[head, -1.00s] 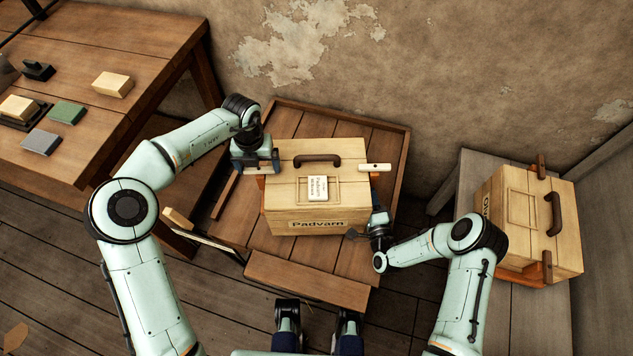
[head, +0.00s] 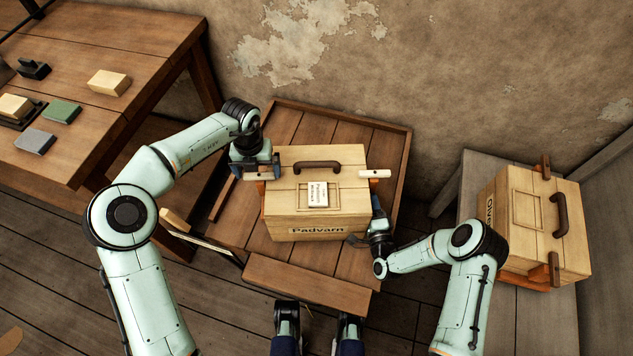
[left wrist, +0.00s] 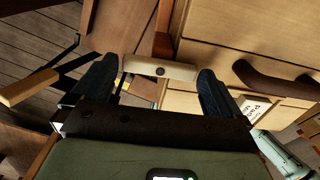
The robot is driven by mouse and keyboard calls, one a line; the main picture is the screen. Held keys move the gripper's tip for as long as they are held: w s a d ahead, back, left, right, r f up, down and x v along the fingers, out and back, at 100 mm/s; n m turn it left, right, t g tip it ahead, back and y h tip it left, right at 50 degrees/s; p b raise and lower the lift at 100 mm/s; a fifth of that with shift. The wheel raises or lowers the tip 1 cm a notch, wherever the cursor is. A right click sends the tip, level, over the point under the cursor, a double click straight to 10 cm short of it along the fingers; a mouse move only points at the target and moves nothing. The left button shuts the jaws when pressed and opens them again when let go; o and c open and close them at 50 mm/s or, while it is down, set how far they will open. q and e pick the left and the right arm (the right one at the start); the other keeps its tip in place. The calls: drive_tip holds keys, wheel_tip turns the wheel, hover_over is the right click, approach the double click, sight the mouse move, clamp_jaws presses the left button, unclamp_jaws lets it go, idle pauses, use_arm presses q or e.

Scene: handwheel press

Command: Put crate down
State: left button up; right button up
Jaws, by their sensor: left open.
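The pale wooden Padvarn crate (head: 290,215) stands upright over a brown slatted wooden platform (head: 385,150). I cannot tell whether its underside fully rests on the boards. It has a dark top handle (head: 317,165), a white label and a white grip bar (head: 374,173) on its right side. My left gripper (head: 255,170) is at the crate's left side. In the left wrist view its fingers (left wrist: 160,85) are apart, with a white bar (left wrist: 158,69) between the tips. My right gripper (head: 375,230) is beside the crate's front right corner; its fingers are too dark to read.
A second crate (head: 520,215) stands on a grey bench (head: 465,185) at the right. A wooden workbench (head: 150,60) with several small blocks stands at the left. The platform has raised edges, and a plaster wall (head: 480,60) is behind it.

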drive_tip(key=shift+s, duration=0.25)
use_arm(q)
wheel_tip(320, 180, up, 11)
drive_tip(key=shift+r, duration=0.2)
use_arm(e)
drive_tip(key=v, duration=1.1)
drive_tip(key=shift+s, duration=0.25)
